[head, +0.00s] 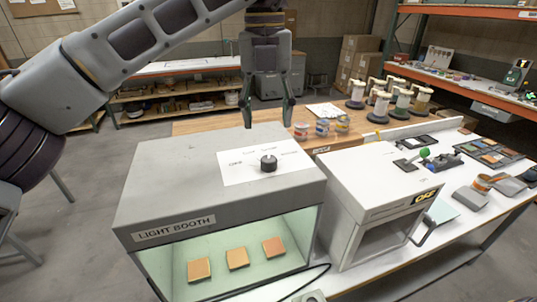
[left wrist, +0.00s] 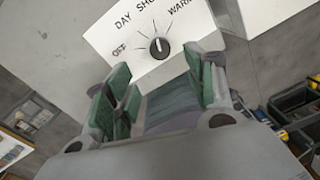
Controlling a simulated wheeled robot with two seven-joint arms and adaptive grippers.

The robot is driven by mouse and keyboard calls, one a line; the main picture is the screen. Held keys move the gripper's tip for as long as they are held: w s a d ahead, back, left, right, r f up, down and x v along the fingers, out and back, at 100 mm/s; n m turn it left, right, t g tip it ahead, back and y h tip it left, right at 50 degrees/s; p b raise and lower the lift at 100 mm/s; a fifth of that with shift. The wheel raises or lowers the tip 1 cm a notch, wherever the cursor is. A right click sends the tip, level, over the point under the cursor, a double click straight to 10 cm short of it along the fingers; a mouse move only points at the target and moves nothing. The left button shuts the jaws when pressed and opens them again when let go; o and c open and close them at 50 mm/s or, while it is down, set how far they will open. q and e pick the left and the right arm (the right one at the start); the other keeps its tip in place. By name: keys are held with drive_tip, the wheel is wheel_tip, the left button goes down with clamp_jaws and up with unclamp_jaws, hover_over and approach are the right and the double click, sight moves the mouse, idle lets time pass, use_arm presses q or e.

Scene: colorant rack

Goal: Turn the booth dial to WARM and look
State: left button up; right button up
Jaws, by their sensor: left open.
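The light booth (head: 160,205) is a grey box labelled LIGHT BOOTH, with a lit, pale green interior. Its black round dial (head: 268,162) sits on a white label plate (head: 235,172) on top. In the left wrist view the dial (left wrist: 159,47) has a white pointer mark aimed roughly up, toward the SHO... wording. OFF is at its left, DAY at upper left and WAR... at upper right; the label's edge is cut off or hidden. My left gripper (head: 268,116) points down, open and empty, behind and above the dial, apart from it. My right gripper is out of view.
Three orange-tan tiles (head: 237,258) are inside the booth. A black cable runs along the front.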

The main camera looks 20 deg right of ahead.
sight(269, 158)
use_arm(q)
wheel_tip(269, 158, down, 10)
drive_tip(key=shift+d+f+p, duration=0.15)
drive_tip(key=shift+f+p, duration=0.1)
drive_tip(key=shift+p, duration=0.5)
drive_tip(key=c, duration=1.1)
drive_tip(key=shift+o, duration=0.2)
